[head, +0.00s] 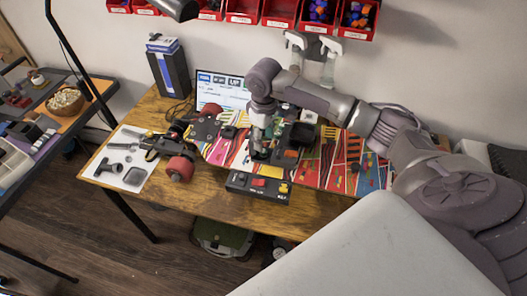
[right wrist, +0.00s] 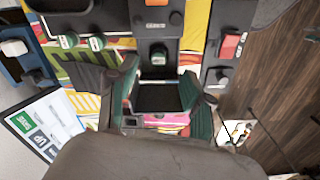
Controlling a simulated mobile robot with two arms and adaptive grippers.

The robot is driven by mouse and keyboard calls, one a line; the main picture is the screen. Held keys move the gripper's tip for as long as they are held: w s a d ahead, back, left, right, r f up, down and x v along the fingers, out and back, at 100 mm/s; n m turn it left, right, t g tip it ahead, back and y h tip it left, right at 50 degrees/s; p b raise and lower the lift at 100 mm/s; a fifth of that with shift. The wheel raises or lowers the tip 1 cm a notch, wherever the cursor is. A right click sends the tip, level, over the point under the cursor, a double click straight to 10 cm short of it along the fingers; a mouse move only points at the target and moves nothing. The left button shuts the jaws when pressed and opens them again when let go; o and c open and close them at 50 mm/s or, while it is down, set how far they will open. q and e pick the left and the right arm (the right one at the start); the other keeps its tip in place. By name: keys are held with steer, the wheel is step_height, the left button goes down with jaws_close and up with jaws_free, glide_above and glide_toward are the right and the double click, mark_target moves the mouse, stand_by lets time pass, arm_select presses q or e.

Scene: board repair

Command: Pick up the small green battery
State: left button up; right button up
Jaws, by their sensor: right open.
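My right gripper (head: 260,152) points down over the colourful board (head: 215,152) on the wooden table. In the right wrist view its two fingers (right wrist: 160,88) are apart, with a dark block-like part between and beyond them. A small green round end (right wrist: 158,54), possibly the small green battery, shows just beyond the fingertips at a black unit. Two more small green round pieces, one (right wrist: 68,41) and another (right wrist: 97,42), lie further left. I cannot tell for sure which is the battery. In the head view the gripper hides this spot. My left gripper is not in view.
A black box with a red switch (head: 258,184) lies at the table's front edge. Red wheels, one of them (head: 180,168), sit left of the gripper. A laptop-like screen (head: 222,90) and a dark blue box (head: 168,68) stand behind. Red bins (head: 243,10) hang above.

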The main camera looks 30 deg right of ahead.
mark_target(263, 153)
steer(key=shift+f, duration=0.4)
steer(key=f, duration=0.1)
steer(key=f+p, duration=0.1)
steer(key=f, duration=0.2)
steer(key=shift+w+f, duration=0.25)
steer(key=shift+c, duration=0.2)
jaws_close()
